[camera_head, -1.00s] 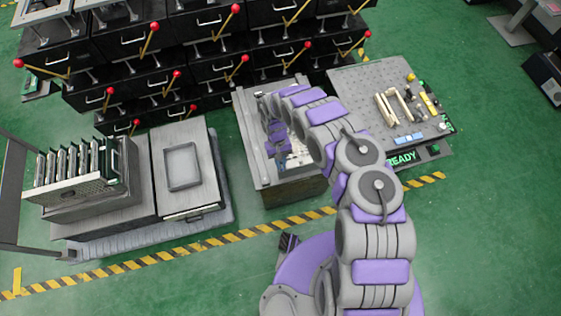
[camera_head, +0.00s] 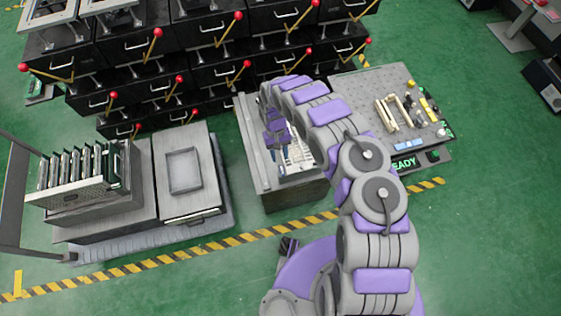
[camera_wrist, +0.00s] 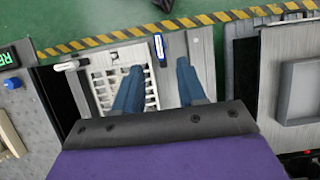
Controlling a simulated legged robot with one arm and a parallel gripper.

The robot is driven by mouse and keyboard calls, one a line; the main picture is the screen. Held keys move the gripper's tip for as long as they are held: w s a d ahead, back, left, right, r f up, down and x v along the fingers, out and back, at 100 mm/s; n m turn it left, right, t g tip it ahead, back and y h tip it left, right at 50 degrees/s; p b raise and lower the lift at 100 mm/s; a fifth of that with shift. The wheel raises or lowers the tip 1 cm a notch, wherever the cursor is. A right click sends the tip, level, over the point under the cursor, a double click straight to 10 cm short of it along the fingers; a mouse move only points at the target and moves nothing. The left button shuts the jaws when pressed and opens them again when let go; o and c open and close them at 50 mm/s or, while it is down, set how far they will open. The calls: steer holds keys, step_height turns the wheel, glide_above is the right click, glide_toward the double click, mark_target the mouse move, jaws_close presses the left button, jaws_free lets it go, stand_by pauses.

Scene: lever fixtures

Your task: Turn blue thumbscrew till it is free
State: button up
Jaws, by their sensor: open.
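A small blue piece (camera_wrist: 160,47), which looks like the blue thumbscrew, shows in the wrist view at the edge of a white slotted panel (camera_wrist: 105,76). My gripper (camera_wrist: 158,68) has its two dark blue fingers spread apart over the panel and the plate beside it. The blue piece lies just beyond the fingertips, roughly between them in the picture, and nothing is held. Height above it cannot be told. In the head view, my arm reaches into the open grey box (camera_head: 252,150) and hides most of its inside; the white panel (camera_head: 296,155) partly shows.
A white-and-dark handle piece (camera_wrist: 68,66) sits left of the panel. A pegboard table (camera_head: 365,85) with tools stands right of the box. A grey tray unit (camera_head: 195,200) and a card rack (camera_head: 85,175) stand left. Black drawers with red-knobbed levers (camera_head: 150,75) line the back.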

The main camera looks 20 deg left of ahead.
steer(key=p+v, duration=0.1)
steer(key=v, duration=0.9)
